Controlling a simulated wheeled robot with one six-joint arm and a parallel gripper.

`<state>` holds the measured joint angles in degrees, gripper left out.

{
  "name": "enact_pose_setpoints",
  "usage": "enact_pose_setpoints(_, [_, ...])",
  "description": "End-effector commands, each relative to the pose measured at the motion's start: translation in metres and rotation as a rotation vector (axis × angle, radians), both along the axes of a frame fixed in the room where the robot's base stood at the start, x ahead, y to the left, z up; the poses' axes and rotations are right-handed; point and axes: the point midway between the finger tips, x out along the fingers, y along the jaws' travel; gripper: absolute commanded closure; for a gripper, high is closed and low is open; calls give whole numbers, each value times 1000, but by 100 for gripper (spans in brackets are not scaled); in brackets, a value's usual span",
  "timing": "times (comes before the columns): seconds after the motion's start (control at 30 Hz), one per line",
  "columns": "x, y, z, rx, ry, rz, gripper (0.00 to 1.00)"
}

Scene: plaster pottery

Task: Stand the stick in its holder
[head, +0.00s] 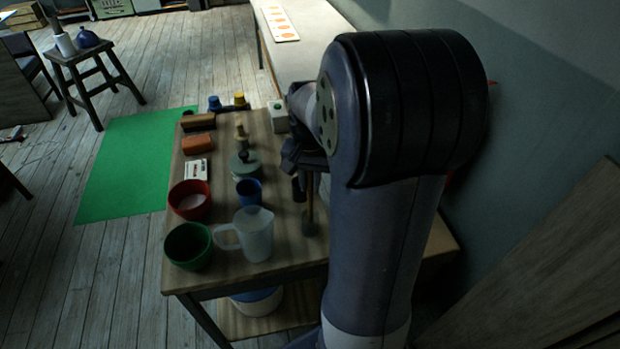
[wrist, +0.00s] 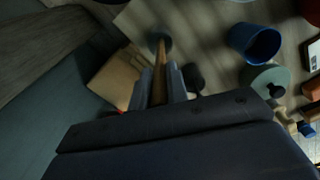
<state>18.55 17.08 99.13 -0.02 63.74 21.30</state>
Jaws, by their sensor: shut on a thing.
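My gripper (wrist: 162,85) is shut on a thin brown wooden stick (wrist: 159,72). The stick points down from the jaws and looks roughly upright in the head view (head: 309,204), over the right part of the table. A round grey-blue piece (wrist: 157,42) shows at the stick's lower end; I cannot tell whether it is the stick's own end or a holder beneath it. A pale block with a dark spot on top (head: 278,115) stands behind the gripper; I cannot tell whether it is the holder. My arm hides part of the table's right side.
A clear jug (head: 254,234), blue cup (head: 249,192), green bowl (head: 188,246), red bowl (head: 189,200) and lidded grey-green pot (head: 245,164) stand left of the stick on the table (head: 220,275). A cardboard-coloured box (wrist: 112,78) lies left of the stick in the wrist view.

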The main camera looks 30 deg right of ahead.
Motion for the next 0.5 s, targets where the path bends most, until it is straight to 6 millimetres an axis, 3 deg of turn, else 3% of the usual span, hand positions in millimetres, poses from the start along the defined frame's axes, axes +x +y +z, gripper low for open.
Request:
enact_pose_setpoints(0.43, [0,0,-7,0,0,0,100])
enact_pose_setpoints(0.47, [0,0,-7,0,0,0,82])
enact_pose_setpoints(0.5, [0,0,-7,0,0,0,79])
